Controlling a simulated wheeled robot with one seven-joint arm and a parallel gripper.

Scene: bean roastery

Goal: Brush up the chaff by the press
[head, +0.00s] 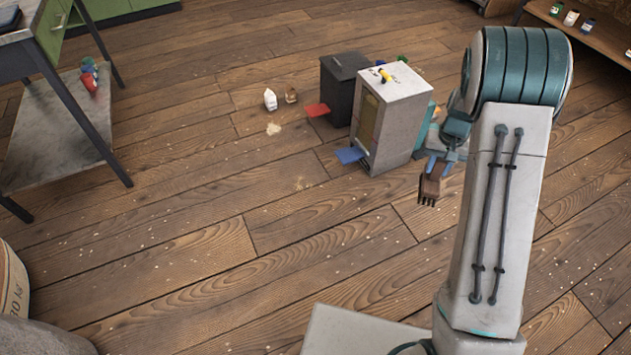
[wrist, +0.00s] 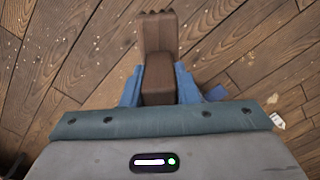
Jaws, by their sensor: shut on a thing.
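My gripper (head: 440,163) is shut on a brown brush (head: 430,188) with a toothed end, held in front of the light grey bin. In the wrist view the brush (wrist: 160,45) sits between the blue fingers of my gripper (wrist: 158,88), its toothed end pointing away. A small pale patch of chaff (head: 273,129) lies on the floor left of the bins, apart from the brush. A fainter patch (head: 301,183) lies nearer. A pale patch (wrist: 272,99) also shows at the right of the wrist view. I cannot tell which thing is the press.
Small white (head: 270,100) and brown (head: 291,95) items stand nearby. A table (head: 50,145) is at left. Pale flecks dot the open floor.

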